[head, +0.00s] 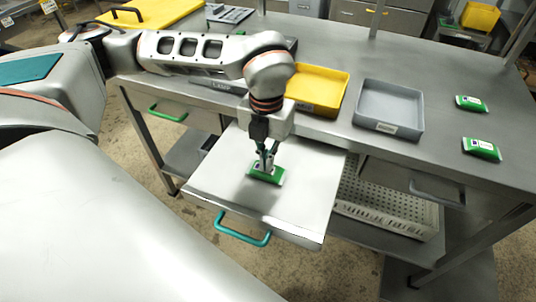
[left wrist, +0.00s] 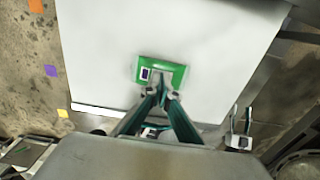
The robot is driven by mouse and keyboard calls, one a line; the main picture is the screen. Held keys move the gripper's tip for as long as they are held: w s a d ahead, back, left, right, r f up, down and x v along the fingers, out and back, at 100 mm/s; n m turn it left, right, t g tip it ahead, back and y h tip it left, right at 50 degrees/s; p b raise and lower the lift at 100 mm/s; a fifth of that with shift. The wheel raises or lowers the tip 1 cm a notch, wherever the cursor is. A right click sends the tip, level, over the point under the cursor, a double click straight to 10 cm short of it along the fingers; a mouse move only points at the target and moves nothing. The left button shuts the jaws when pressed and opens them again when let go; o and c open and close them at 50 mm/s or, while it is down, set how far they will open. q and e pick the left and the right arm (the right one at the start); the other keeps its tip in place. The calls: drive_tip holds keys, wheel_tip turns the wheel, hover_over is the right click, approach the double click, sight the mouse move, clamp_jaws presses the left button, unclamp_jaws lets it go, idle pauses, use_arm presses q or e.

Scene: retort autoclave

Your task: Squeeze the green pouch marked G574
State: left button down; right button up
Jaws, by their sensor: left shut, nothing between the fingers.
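A green pouch (head: 266,174) with a white label lies on the metal top of a pulled-out drawer. It also shows in the left wrist view (left wrist: 174,72), with a dark square mark on its label; I cannot read any code on it. My left gripper (head: 267,161) points down over the pouch, its fingertips together at the pouch's edge, with nothing between them. In the left wrist view the closed fingertips (left wrist: 162,92) overlap the pouch's near edge; I cannot tell if they touch it. My right gripper is not in view.
Two more green pouches (head: 471,103) (head: 482,149) lie at the right of the steel table (head: 440,155). A yellow tray (head: 337,77) and a grey tray (head: 389,86) stand behind the drawer (head: 215,187), which has a green handle (head: 242,236). A white perforated basket (head: 390,217) sits below.

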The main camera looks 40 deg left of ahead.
use_arm(q)
drive_tip(key=shift+f, duration=0.25)
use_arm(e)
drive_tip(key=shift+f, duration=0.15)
use_arm(q)
drive_tip(key=shift+f, duration=0.1)
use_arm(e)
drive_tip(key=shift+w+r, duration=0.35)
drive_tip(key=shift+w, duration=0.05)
